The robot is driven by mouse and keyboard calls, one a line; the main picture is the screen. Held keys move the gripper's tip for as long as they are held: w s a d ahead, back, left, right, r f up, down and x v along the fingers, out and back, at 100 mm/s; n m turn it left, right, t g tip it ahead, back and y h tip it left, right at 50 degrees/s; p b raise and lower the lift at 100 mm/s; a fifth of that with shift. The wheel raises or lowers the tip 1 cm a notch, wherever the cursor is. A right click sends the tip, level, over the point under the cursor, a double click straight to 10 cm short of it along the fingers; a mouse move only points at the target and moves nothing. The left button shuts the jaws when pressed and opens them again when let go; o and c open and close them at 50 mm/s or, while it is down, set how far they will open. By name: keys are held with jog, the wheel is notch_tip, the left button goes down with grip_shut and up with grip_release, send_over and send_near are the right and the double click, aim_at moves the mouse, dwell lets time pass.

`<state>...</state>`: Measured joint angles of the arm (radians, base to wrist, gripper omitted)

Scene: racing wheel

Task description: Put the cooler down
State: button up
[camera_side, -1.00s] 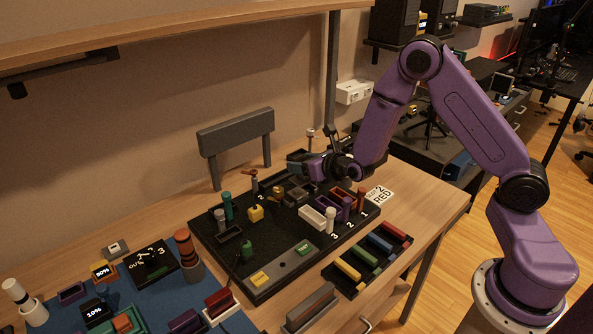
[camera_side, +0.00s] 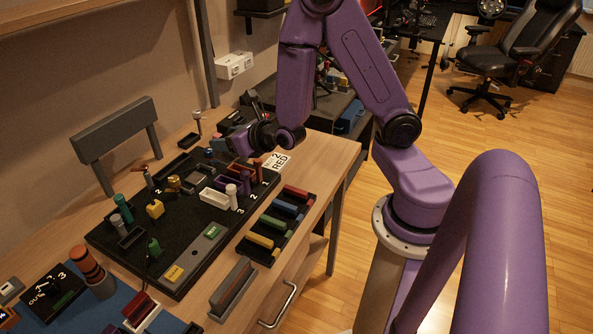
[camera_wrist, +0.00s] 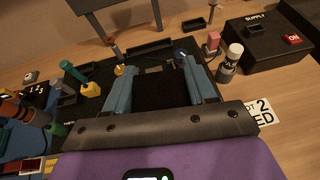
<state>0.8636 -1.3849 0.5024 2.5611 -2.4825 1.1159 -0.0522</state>
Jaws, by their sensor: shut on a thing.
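My gripper (camera_wrist: 160,82) has its two blue-grey fingers on either side of a dark, nearly black block (camera_wrist: 160,92), which I take to be the cooler. Its shape is hard to make out against the black board (camera_wrist: 78,118). In the side view my gripper (camera_side: 240,141) is over the far right end of the black board (camera_side: 112,247). The block is mostly hidden there, and I cannot tell whether it touches anything below.
Colored bars sit in a black rack (camera_side: 268,251) in front. A white open box (camera_side: 214,198) and small pegs stand on the board. A black supply box (camera_wrist: 262,42) is at the upper right.

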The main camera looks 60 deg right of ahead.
jog(key=s+d+m+h, duration=0.1)
jog(key=d, duration=0.1)
jog(key=s+d+f+m+g+h, duration=0.1)
jog(key=s+d+m+h, duration=0.2)
jog(key=d+h, duration=0.1)
jog(key=shift+s+f+m+g, duration=0.2)
jog(key=shift+f+m+g, duration=0.1)
jog(key=shift+f+g, duration=0.1)
jog(key=s+d+f+m+g+h, duration=0.1)
jog(key=s+d+m+g+h, duration=0.25)
jog(key=s+m+g, duration=0.45)
jog(key=s+d+m+g+h, duration=0.3)
jog(key=s+d+m, duration=0.1)
jog(key=s, duration=0.8)
send_over(316, 168)
jog(key=shift+g+h, duration=0.25)
jog(key=shift+g, duration=0.05)
notch_tip(316, 168, down, 10)
jog(key=shift+d+f, duration=0.1)
jog(key=shift+f, duration=1.55)
jog(key=shift+f, duration=0.2)
jog(key=o, duration=1.2)
jog(key=shift+o, duration=0.2)
